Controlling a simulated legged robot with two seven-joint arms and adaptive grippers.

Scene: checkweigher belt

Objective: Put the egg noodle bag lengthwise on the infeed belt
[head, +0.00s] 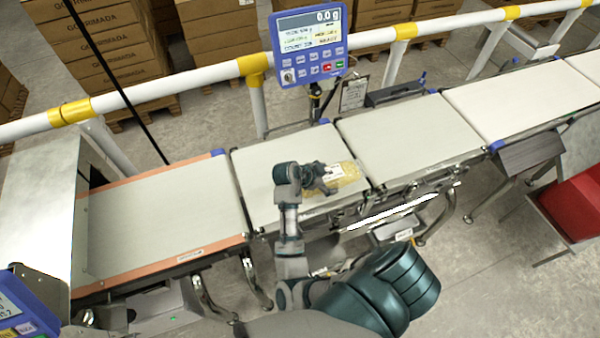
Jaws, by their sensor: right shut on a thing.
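The egg noodle bag (344,174) is a clear bag with yellow contents and a white label. It is at the right part of a pale belt section (255,167), near that section's right edge. My right gripper (322,181) is shut on the bag's left end, and its fingers hide that end. The bag's long side runs roughly left to right, slightly tilted in the picture. I cannot tell whether it touches the belt or is just above it. My left gripper is not in view. I cannot tell from labels which section is the infeed belt.
An orange-edged belt (160,220) lies to the left, and more pale belt sections (415,135) run on to the right. A blue display (310,45) reading 0.0 g stands behind. A white and yellow rail (200,82) runs behind the belts. A red bin (575,210) is at right.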

